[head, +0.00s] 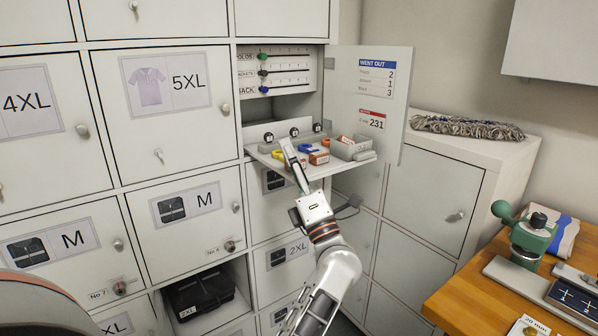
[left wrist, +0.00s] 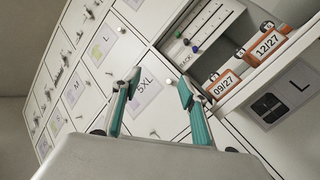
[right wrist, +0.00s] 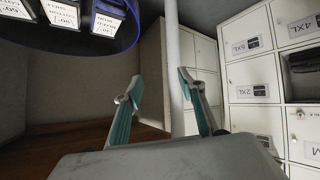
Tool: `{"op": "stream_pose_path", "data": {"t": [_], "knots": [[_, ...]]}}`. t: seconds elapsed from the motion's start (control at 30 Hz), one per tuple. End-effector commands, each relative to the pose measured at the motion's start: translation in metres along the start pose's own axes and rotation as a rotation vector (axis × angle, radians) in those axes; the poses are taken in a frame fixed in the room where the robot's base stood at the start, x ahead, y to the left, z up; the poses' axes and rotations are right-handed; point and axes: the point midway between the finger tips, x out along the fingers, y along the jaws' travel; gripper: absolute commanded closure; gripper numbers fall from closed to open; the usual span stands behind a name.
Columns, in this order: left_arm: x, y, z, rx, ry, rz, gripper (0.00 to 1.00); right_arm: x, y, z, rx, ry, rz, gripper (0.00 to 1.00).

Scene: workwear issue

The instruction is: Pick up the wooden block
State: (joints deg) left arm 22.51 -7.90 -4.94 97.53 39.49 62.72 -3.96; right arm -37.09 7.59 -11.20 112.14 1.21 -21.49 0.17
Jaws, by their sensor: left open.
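A small reddish-brown block (head: 319,157) with a pale label lies on the pull-out shelf (head: 337,170) of the open locker. It may be the wooden block; its material is too small to tell. My left gripper (head: 291,157) is over the shelf's left part, left of that block and apart from it. In the left wrist view my left gripper (left wrist: 160,84) is open and empty, facing the locker doors. The block cannot be clearly made out there. My right gripper (right wrist: 161,84) is open and empty, away from the shelf.
Yellow and blue items (head: 308,148) and a grey bin (head: 349,148) crowd the shelf. Several black-knobbed pieces (head: 294,132) stand behind. The open door (head: 367,95) bounds the right. A wooden table (head: 480,300) with a green device (head: 531,238) stands at right.

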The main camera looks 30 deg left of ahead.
Motion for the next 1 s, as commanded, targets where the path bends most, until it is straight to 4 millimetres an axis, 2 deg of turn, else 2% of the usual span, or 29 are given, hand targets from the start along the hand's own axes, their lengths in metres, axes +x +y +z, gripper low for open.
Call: {"op": "stream_pose_path", "data": {"t": [0.1,0.27,0.37,0.5,0.77,1.0], "knots": [[0.021,0.000,-0.012,-0.194,0.195,-0.040,0.57,0.004,-0.006,0.003,0.004,0.006,-0.007,0.60],[0.034,-0.015,-0.021,-0.494,0.488,-0.143,0.57,0.009,-0.010,0.011,0.004,0.005,-0.012,0.60],[0.032,-0.027,-0.014,-0.652,0.640,-0.221,0.57,0.011,-0.010,0.018,0.001,0.000,-0.014,0.60],[0.022,-0.040,0.005,-0.826,0.809,-0.330,0.57,0.013,-0.011,0.024,0.000,-0.004,-0.015,0.60],[0.003,-0.050,0.039,-0.993,0.986,-0.472,0.57,0.015,-0.012,0.027,-0.002,-0.005,-0.016,0.60],[0.011,-0.064,0.033,-1.007,1.004,-0.483,0.57,0.015,-0.011,0.026,-0.004,-0.004,-0.016,0.60]]}}
